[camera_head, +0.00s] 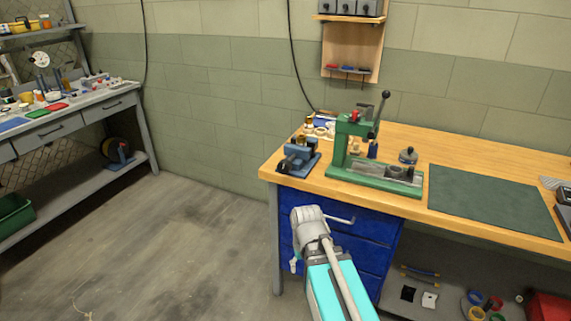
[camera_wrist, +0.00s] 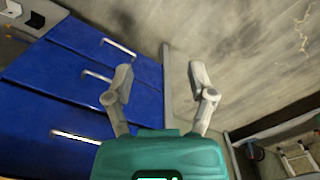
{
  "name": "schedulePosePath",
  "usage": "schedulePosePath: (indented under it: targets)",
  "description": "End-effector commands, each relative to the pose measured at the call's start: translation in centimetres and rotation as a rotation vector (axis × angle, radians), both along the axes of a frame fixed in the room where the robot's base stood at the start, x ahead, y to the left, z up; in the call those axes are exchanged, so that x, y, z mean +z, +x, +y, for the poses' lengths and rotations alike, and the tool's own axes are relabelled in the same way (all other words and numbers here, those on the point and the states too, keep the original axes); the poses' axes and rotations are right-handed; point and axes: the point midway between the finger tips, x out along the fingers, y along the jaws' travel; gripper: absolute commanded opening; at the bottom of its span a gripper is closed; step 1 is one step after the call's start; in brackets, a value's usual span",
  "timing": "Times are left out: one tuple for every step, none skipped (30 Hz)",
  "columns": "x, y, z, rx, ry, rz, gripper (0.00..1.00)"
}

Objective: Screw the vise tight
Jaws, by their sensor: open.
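The vise (camera_head: 299,160) is small and blue with dark parts. It stands on the left end of the wooden workbench (camera_head: 470,227). Its screw handle is too small to make out, so I cannot tell how far its jaws are closed. My gripper (camera_wrist: 160,73) is open and empty in the wrist view, its two grey fingers spread apart. The vise is not in the wrist view.
A green press (camera_head: 375,178) with a raised lever stands just right of the vise. Small jars (camera_head: 318,130) sit behind it. A green mat (camera_head: 490,203) lies farther right. Blue drawers (camera_head: 375,240) with protruding handles are under the bench. The floor to the left is clear.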

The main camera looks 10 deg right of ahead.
Motion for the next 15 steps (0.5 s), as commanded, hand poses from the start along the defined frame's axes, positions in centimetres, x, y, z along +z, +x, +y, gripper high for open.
schedulePosePath:
  targets:
    - [1.2,0.8,0.0,0.015,0.000,0.000,0.71]
    - [1.7,1.2,0.3,0.030,0.000,0.000,0.71]
    - [2.3,1.8,0.4,0.048,0.000,0.000,0.71]
    - [2.8,2.2,0.4,0.061,0.000,0.000,0.71]
    - [3.4,2.7,0.4,0.075,0.000,0.000,0.71]
    - [4.2,3.3,0.4,0.095,0.000,0.000,0.71]
    - [4.8,3.9,0.3,0.111,0.000,0.000,0.71]
    - [5.4,4.4,0.3,0.127,0.000,0.000,0.71]
    - [6.2,5.1,0.3,0.150,0.000,0.000,0.71]
    - [6.8,5.7,0.3,0.167,0.000,0.000,0.71]
    - [7.4,6.2,0.3,0.185,0.000,0.000,0.71]
    - [8.2,7.0,0.3,0.209,0.000,0.000,0.71]
    - [8.8,7.5,0.3,0.225,0.000,0.000,0.71]
    - [9.4,8.0,0.3,0.244,0.000,0.000,0.71]
    - [10.2,8.8,0.3,0.267,0.000,0.000,0.71]
